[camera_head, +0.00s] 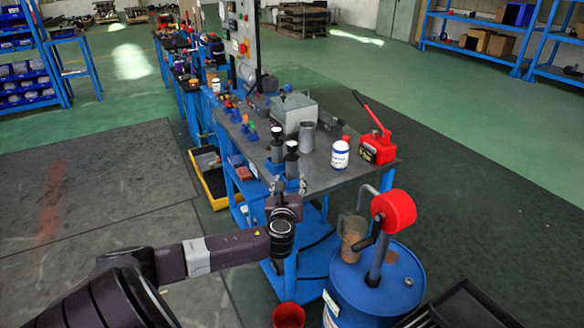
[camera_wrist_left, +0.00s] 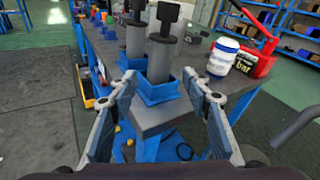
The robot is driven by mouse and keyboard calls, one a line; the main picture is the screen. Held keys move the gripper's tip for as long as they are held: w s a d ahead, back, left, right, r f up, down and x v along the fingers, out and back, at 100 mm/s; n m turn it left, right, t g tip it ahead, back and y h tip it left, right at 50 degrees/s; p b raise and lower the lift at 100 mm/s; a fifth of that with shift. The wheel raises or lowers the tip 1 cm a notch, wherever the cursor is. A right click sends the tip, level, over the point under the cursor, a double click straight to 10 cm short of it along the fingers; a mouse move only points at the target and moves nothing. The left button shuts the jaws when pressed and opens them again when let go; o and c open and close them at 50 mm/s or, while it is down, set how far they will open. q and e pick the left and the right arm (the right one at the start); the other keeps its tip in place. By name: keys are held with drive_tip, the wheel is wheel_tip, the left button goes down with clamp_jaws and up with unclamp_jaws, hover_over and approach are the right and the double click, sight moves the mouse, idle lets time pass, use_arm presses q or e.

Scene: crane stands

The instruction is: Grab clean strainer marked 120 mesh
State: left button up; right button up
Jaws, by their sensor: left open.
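Two grey cylinders with black knobs on top, which look like the strainers, stand upright in blue square holders at the near corner of the grey workbench (camera_head: 325,178). The nearer strainer (camera_head: 291,163) also shows in the left wrist view (camera_wrist_left: 159,60). The other strainer (camera_head: 277,148) is just behind it and also shows in the left wrist view (camera_wrist_left: 135,40). No mesh marking can be read on either. My left gripper (camera_head: 288,186) is open and empty. In the left wrist view its fingers (camera_wrist_left: 160,88) are spread to either side of the nearer blue holder (camera_wrist_left: 158,90), apart from it.
A white jar (camera_head: 340,155), a red jack-like tool (camera_head: 378,147), a grey cup (camera_head: 307,137) and a metal box (camera_head: 294,112) stand on the bench. A blue drum (camera_head: 375,290) with a red-topped pump is at the front right. A red bucket (camera_head: 288,315) stands below.

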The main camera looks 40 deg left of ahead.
use_arm(q)
drive_tip(key=m+t, duration=0.1)
drive_tip(key=m, duration=0.1)
approach(291, 151)
drive_tip(key=w+a+f, duration=0.1)
drive_tip(key=w+a, duration=0.1)
drive_tip(key=w, duration=0.1)
drive_tip(key=shift+w+a+y, duration=0.4)
drive_tip(key=shift+w+a, duration=0.15)
drive_tip(key=shift+a, duration=0.15)
drive_tip(key=shift+x, duration=3.2)
drive_tip(key=shift+w+d+r, duration=0.1)
drive_tip(key=shift+d+r, duration=0.05)
drive_tip(key=shift+c, duration=0.3)
clamp_jaws()
